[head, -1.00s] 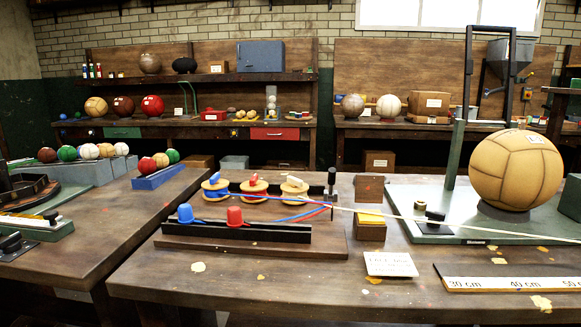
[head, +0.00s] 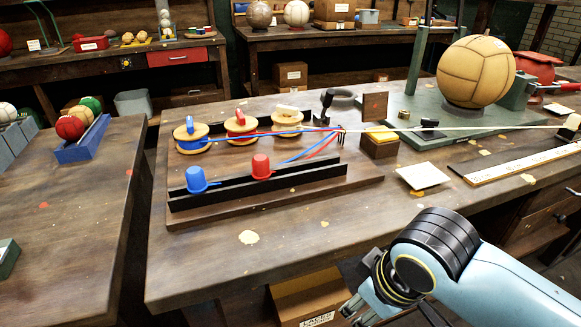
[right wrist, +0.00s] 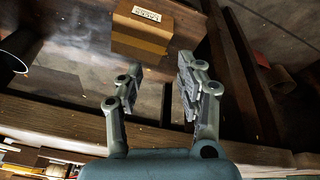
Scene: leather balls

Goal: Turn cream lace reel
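The cream lace reel (head: 287,123) is the rightmost of three reels on a wooden board (head: 230,211) on the bench. It has wooden flanges and a cream knob on top. A cream lace (head: 480,129) runs from the reel area to the right across the bench. The blue reel (head: 193,139) and the red reel (head: 240,126) stand to its left. My right gripper (head: 355,313) is low in the head view, in front of the bench edge and well apart from the reels. The right wrist view shows its fingers (right wrist: 155,88) spread and empty. My left gripper is out of view.
A blue cup (head: 196,179) and a red cup (head: 261,166) stand at a black rail in front of the reels. A black-handled post (head: 326,103) is right of the cream reel. A white card (head: 422,176) and ruler (head: 520,158) lie right. A cardboard box (head: 308,297) sits below the bench.

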